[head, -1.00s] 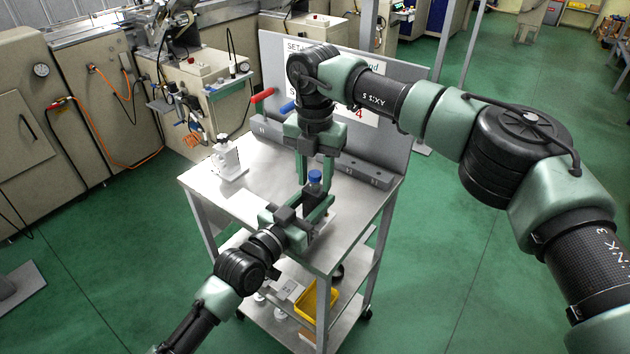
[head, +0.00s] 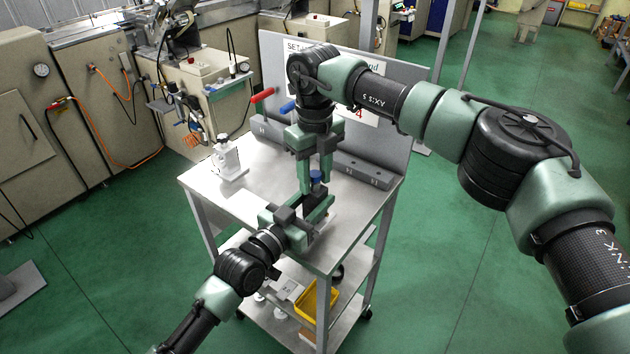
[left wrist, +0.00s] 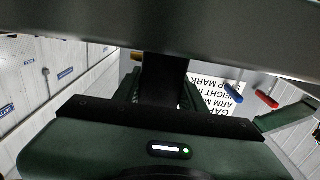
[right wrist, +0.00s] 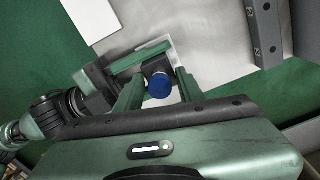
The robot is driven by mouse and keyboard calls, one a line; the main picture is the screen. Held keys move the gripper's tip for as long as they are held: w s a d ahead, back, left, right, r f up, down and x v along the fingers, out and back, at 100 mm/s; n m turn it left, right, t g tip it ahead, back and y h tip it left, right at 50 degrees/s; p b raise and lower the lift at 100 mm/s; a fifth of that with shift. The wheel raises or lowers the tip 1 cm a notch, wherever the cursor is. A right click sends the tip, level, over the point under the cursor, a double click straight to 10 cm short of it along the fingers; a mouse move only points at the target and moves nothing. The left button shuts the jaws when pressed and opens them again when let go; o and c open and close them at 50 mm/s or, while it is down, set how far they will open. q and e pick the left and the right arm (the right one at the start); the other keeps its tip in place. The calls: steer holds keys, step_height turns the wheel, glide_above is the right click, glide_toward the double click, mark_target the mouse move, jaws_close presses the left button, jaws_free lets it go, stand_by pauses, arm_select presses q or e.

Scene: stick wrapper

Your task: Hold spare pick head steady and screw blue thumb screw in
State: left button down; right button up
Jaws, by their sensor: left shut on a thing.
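My left gripper (head: 312,207) comes in from the lower left, above the table's front part, and is shut on a small dark part, likely the spare pick head (right wrist: 156,66); the fingers hide most of it. The blue thumb screw (head: 316,176) stands at the top of this part. Its round blue head shows in the right wrist view (right wrist: 159,87). My right gripper (head: 314,180) points down from above with its fingers on either side of the screw. In the right wrist view, gaps show between the screw and both fingers, so it is open. The screw's thread is hidden.
The metal table (head: 215,190) carries a small white device (head: 227,158) at the left. A grey rail (head: 362,172) and an upright sign board (head: 400,100) stand at the back. Red (head: 262,96) and blue (head: 288,106) handles are near the board. A yellow bin (head: 318,299) sits below.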

steer(key=shift+c, duration=0.4)
jaws_close()
steer(key=m, duration=0.5)
steer(key=shift+m, duration=0.3)
steer(key=m, duration=0.4)
steer(key=shift+m, duration=0.4)
steer(key=m, duration=1.2)
steer(key=shift+m, duration=0.3)
steer(key=shift+o, duration=0.4)
jaws_free()
